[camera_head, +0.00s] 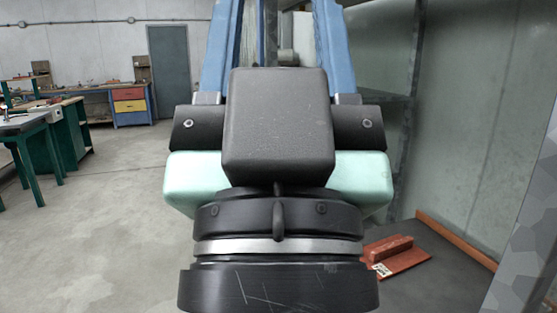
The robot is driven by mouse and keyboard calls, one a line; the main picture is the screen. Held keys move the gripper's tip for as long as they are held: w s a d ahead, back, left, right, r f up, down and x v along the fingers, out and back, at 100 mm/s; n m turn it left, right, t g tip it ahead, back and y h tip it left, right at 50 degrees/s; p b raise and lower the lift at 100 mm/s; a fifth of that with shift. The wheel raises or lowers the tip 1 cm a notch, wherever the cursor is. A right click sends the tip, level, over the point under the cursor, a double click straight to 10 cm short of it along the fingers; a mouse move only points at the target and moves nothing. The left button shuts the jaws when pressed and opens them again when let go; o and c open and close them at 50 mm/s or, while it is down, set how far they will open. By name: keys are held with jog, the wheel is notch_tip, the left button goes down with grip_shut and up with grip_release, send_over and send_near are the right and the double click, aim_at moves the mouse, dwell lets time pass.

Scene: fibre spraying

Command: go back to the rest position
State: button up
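My own arm fills the middle of the head view. A black ribbed base, a black block, mint-green side parts and two blue bars show. The blue bars run up and out of the top of the frame. I see no gripper fingertips, so whether my gripper is open or holds anything does not show.
A red flat tool with a raised handle and a small label (398,257) lies on a dark surface (445,285) at lower right, beside an orange edge strip (455,242). Green-legged benches (57,150) stand left. A workbench with coloured drawers (130,106) stands behind. Grey floor (105,230) is clear at left.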

notch_tip(320, 180, up, 16)
jog(key=p, duration=1.3)
jog(key=shift+f, duration=0.15)
jog(key=shift+f, duration=0.1)
